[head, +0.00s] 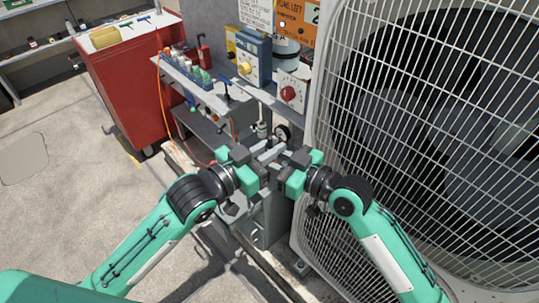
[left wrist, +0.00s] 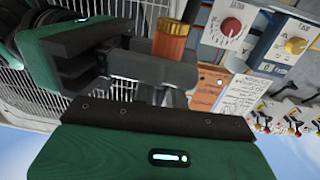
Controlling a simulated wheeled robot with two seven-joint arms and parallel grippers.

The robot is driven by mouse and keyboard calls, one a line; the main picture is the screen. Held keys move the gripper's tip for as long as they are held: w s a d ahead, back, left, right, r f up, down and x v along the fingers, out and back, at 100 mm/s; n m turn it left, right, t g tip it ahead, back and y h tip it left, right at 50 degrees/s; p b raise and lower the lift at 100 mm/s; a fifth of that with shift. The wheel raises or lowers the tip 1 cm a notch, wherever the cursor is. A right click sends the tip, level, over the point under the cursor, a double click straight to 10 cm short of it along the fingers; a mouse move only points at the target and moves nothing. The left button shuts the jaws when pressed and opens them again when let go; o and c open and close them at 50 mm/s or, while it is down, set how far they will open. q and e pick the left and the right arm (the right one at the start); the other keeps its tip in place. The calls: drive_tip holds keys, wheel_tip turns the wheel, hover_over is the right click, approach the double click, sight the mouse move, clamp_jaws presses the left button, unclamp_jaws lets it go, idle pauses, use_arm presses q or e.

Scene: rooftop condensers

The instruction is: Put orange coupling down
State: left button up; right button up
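The orange coupling (left wrist: 171,36) shows in the left wrist view as a short orange-brown cylinder with a ridged collar. A dark grey finger block covers its lower end. I cannot make the coupling out in the head view, where the grippers cover that spot. My left gripper (head: 266,153) and my right gripper (head: 279,160) meet at the middle of the head view, their dark fingers close together and overlapping. The frames do not settle which fingers touch the coupling or how far apart either pair is.
The large caged condenser fan (head: 440,120) stands close on the right. A shelf of small bottles (head: 203,78) and a blue-and-yellow meter (head: 254,55) are behind the grippers. A pressure gauge (head: 283,133) is just beyond them. A red cabinet (head: 128,85) stands at left; the floor is clear there.

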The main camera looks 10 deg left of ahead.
use_arm(q)
drive_tip(key=o, duration=0.5)
drive_tip(key=shift+c, duration=0.2)
